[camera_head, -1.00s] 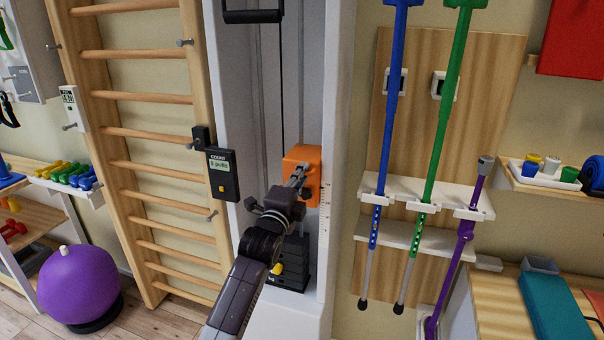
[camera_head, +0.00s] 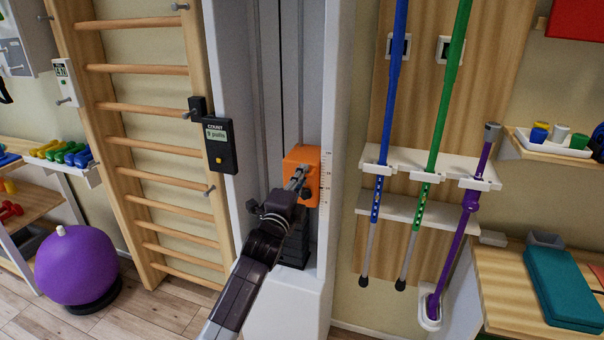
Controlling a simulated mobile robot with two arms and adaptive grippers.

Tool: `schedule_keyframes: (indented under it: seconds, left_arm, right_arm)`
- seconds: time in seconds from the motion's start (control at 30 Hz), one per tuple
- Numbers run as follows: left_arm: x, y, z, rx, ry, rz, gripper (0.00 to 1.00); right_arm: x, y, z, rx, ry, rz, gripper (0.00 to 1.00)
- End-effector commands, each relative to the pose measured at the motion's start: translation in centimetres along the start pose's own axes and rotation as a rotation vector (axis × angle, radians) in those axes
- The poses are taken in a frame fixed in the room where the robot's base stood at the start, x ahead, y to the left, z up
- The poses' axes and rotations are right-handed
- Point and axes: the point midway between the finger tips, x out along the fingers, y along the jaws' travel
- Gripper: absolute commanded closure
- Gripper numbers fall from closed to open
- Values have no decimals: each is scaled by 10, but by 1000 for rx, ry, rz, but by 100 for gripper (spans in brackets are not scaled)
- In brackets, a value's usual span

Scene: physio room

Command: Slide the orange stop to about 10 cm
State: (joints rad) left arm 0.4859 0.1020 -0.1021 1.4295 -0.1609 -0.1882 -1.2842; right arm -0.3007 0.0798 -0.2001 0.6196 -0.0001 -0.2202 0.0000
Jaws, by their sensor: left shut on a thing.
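The orange stop (camera_head: 309,158) sits in the channel of the white pulley column (camera_head: 343,110), above the dark weight stack (camera_head: 295,250). A small scale (camera_head: 326,185) runs down the column's edge just right of the stop; its figures are too small to read. My left gripper (camera_head: 299,181) is shut on the stop, at its front. The arm and gripper hide the stop's lower left part. My right gripper is not in view.
A counter box (camera_head: 220,145) hangs left of the column beside wooden wall bars (camera_head: 148,140). Blue, green and purple poles (camera_head: 480,170) stand in a rack at right.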

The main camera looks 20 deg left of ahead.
Motion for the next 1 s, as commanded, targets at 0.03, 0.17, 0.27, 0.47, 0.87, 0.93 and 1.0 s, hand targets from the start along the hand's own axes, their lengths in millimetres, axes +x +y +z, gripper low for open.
schedule_keyframes:
  seconds: [0.03,0.17,0.27,0.47,0.87,0.93,1.0]
  left_arm:
    - [0,-1,1,2,-1,-1,100]
    - [0,-1,1,2,-1,-1,90]
    - [0,-1,0,2,0,-1,85]
    - [0,-1,0,1,0,-1,85]
    - [-49,1,0,3,0,1,85]
    - [-63,0,0,2,1,1,85]
    - [-78,1,0,2,0,2,85]
  right_arm:
    - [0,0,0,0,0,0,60]
    - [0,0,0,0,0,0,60]
    - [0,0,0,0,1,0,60]
    - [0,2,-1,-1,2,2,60]
    - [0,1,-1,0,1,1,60]
    - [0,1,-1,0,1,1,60]
    - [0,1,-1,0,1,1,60]
